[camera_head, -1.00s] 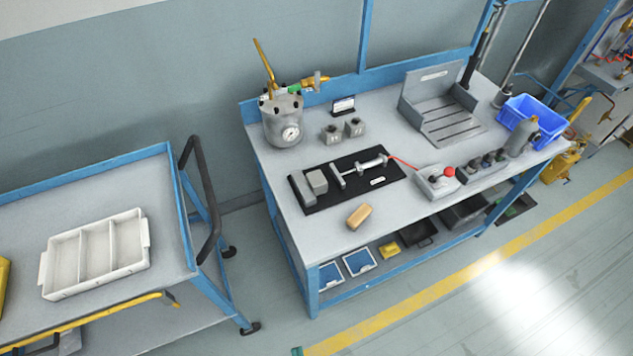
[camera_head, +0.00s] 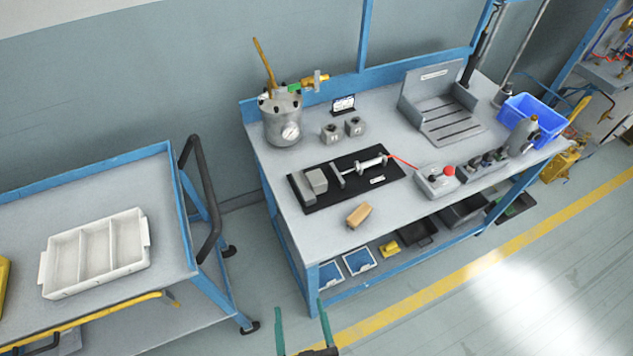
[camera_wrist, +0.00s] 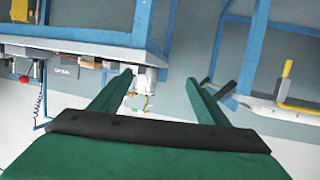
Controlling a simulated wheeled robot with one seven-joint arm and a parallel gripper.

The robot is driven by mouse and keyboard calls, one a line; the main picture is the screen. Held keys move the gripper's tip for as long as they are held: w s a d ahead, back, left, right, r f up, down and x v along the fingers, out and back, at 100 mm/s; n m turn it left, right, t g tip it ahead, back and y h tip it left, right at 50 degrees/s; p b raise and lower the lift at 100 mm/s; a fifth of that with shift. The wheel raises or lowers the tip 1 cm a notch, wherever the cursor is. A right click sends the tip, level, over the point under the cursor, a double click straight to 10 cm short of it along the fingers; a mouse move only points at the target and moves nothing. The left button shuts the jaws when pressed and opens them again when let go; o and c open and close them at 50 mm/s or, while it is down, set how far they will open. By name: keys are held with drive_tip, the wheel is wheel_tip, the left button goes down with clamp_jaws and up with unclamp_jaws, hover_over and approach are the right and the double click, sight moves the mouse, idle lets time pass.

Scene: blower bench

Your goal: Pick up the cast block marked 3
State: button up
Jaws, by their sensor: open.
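Two small grey cast blocks stand side by side at the back of the bench, a left one (camera_head: 331,134) and a right one (camera_head: 354,127). Each has a dark spot on it, but the marks are too small to read, so I cannot tell which is 3. My gripper (camera_head: 300,304) is open and empty at the bottom of the head view, in front of the bench and well away from the blocks. In the wrist view its green fingers (camera_wrist: 160,78) are spread apart, and I cannot make out the blocks there.
A pot with a gauge (camera_head: 283,122) stands left of the blocks, and a small sign (camera_head: 343,104) behind them. A black mat (camera_head: 325,199) with grey parts, a tan block (camera_head: 359,215) and a control box (camera_head: 436,184) lie nearer. A white tray (camera_head: 62,289) sits on the left cart.

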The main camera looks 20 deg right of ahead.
drive_tip(key=shift+m+g+h, duration=0.5)
drive_tip(key=shift+g+h, duration=0.1)
drive_tip(key=w+d, duration=0.1)
drive_tip(key=w, duration=0.3)
drive_tip(key=w+d, duration=0.2)
drive_tip(key=w, duration=0.3)
drive_tip(key=w+d+r, duration=0.1)
drive_tip(key=w+d, duration=0.1)
drive_tip(key=w, duration=0.2)
drive_tip(key=shift+w+r, duration=0.1)
drive_tip(key=shift+w, duration=0.3)
drive_tip(key=m+g, duration=0.1)
drive_tip(key=g, duration=0.1)
approach(316, 178)
drive_tip(key=shift+h, duration=0.4)
drive_tip(key=x, duration=0.7)
drive_tip(key=shift+w+f, duration=0.2)
drive_tip(key=shift+f, duration=0.1)
drive_tip(key=shift+c, duration=0.6)
drive_tip(key=shift+a, duration=0.1)
drive_tip(key=c, duration=1.3)
drive_tip(key=shift+c, duration=0.8)
drive_tip(key=shift+a, duration=0.1)
